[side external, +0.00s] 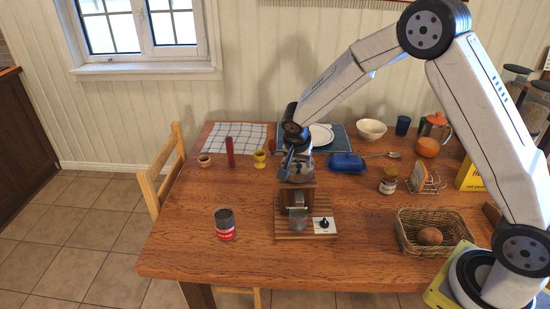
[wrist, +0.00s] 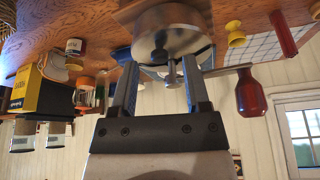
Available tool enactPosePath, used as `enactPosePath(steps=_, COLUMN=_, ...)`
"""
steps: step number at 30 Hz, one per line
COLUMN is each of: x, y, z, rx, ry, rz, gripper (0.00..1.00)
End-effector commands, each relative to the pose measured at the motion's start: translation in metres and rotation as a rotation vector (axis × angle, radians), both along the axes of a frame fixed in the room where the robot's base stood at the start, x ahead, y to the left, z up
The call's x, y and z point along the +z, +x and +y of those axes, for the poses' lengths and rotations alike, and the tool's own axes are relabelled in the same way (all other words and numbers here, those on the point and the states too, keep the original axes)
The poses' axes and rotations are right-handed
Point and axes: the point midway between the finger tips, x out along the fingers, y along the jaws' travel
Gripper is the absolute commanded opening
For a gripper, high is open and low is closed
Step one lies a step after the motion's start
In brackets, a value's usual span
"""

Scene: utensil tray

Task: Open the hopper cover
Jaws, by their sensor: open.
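The coffee grinder (side external: 294,199) stands on a slatted wooden base in the middle of the table, with a wooden body and a metal hopper on top. In the wrist view the round metal hopper (wrist: 160,28) fills the upper middle, with a small metal knob (wrist: 171,72) at its centre. A crank arm reaches right to a red handle (wrist: 251,93). My gripper (side external: 288,165) is over the hopper. In the wrist view my gripper (wrist: 160,66) is open, its fingers on either side of the knob. I cannot tell whether they touch the cover.
A white panel with a black dial (side external: 324,225) sits at the base's right. A can (side external: 225,224) stands left, a wicker basket (side external: 409,246) right. A blue butter dish (side external: 347,162), yellow egg cup (side external: 260,159) and red cylinder (side external: 230,152) stand behind. The front table is clear.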

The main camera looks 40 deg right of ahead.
Motion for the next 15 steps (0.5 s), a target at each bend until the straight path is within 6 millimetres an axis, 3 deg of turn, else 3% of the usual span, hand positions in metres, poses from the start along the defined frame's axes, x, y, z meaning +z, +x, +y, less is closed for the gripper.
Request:
enactPosePath(steps=6, x=-0.0123, y=0.0029, z=-0.0045, rx=-0.001, ry=0.000, rz=0.000, gripper=0.60)
enactPosePath(steps=15, x=-0.0143, y=0.0032, z=-0.0052, rx=-0.001, ry=0.001, rz=-0.001, gripper=0.60)
